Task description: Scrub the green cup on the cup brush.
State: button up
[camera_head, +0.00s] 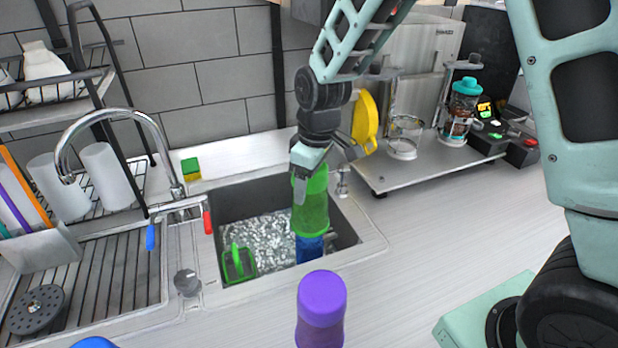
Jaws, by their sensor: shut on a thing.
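My gripper (310,165) is shut on the green cup (311,205) and holds it over the right part of the sink. A blue thing, which looks like the cup brush (309,248), shows directly under the green cup inside the sink. The green cup's lower end meets or overlaps the top of the blue part. I cannot tell how far the brush reaches into the cup.
The sink (350,237) holds a green scoop-like thing (238,262). A tap (170,165) stands at its left. A purple cup (321,310) stands in front. The machine with a metal base (420,165) is at right.

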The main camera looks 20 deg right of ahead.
jog(key=shift+f+b, duration=2.85)
jog(key=shift+f, duration=1.5)
